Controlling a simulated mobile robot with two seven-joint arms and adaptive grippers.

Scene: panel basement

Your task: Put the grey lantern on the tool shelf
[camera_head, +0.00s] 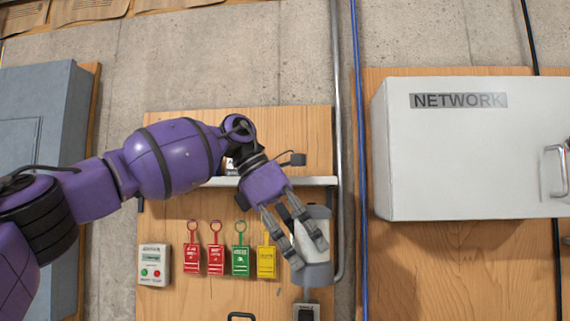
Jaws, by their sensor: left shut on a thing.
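The grey lantern (318,276) is a rounded grey body in front of the wooden panel, below the right end of the tool shelf. My left gripper (309,254) reaches down from the upper left and is shut on the lantern, its fingers covering part of it. The tool shelf (315,181) is a thin pale ledge on the panel, partly hidden behind my left arm. A small dark item (293,159) shows above the shelf. My right gripper is not in view.
Red, green (240,261) and yellow (266,262) tags hang below the shelf, beside a small control box (154,265). A metal conduit (338,120) and blue cable (359,150) run to the right. The white NETWORK cabinet (460,160) juts out further right.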

